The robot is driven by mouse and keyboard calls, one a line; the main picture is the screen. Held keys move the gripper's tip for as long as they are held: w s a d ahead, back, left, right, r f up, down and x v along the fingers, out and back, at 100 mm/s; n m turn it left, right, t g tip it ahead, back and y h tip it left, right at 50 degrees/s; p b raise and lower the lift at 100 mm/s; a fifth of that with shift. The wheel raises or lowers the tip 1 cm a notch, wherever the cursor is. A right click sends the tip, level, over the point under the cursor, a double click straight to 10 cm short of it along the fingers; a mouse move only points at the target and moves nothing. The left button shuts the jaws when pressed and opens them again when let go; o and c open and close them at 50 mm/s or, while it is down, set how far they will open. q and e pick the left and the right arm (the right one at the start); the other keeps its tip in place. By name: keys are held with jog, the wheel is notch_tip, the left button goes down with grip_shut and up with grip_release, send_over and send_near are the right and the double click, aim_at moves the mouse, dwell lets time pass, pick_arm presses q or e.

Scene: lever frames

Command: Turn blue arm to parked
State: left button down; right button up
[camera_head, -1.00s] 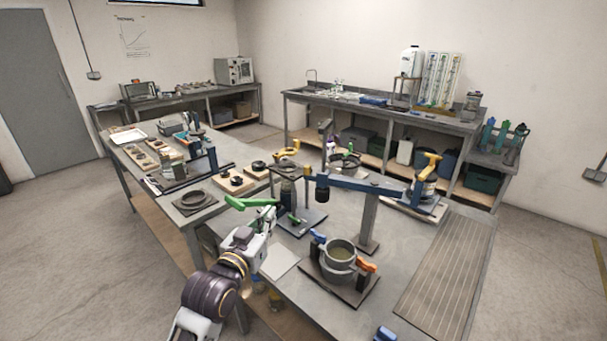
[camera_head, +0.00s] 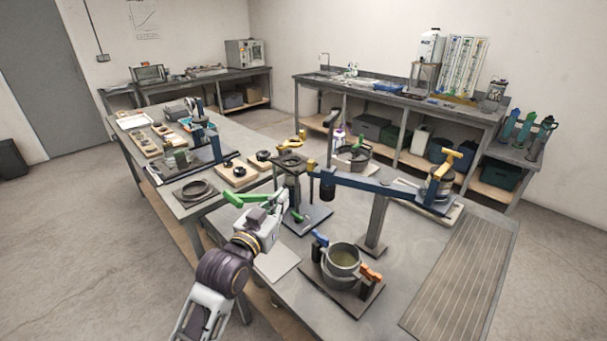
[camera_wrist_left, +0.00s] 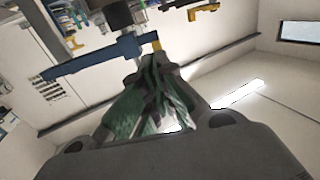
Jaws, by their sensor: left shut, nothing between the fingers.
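The blue arm (camera_head: 365,183) lies level on a grey post (camera_head: 377,222) above the bench. Its left end has a yellow tip (camera_head: 311,165) and a dark cylinder (camera_head: 327,184) below it. My left gripper (camera_head: 281,204) is shut and empty, in front and to the left of that tip, with no visible contact. In the left wrist view the blue arm (camera_wrist_left: 95,56) runs left of my shut fingers (camera_wrist_left: 155,62), and its yellow tip (camera_wrist_left: 156,45) shows just past the fingertips. No parked mark can be made out. My right gripper is not in view.
A pot (camera_head: 342,257) with blue and orange handles stands in front of the post. A yellow-handled fixture (camera_head: 438,187) is near the arm's right end. A ribbed mat (camera_head: 462,275) covers the bench's right side.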

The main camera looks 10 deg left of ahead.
pick_arm(q)
jog(key=shift+w, duration=0.2)
send_near(308, 169)
jog(key=p+x, duration=0.2)
jog(key=x, duration=0.5)
jog(key=shift+a, duration=0.2)
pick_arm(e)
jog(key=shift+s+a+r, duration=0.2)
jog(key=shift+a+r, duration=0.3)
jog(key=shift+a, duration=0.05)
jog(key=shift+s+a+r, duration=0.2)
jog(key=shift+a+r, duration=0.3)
pick_arm(q)
jog(key=shift+w, duration=0.1)
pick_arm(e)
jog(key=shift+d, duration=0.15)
pick_arm(q)
jog(key=shift+w+d, duration=0.1)
jog(key=shift+w, duration=0.05)
jog(key=shift+w+d+m+h, duration=0.2)
jog(key=shift+w+m+h, duration=0.3)
jog(key=shift+w+h, duration=0.3)
jog(key=x, duration=0.7)
jog(key=shift+a+m+g+h, duration=0.25)
jog(key=shift+m+g+h, duration=0.05)
jog(key=shift+h, duration=0.1)
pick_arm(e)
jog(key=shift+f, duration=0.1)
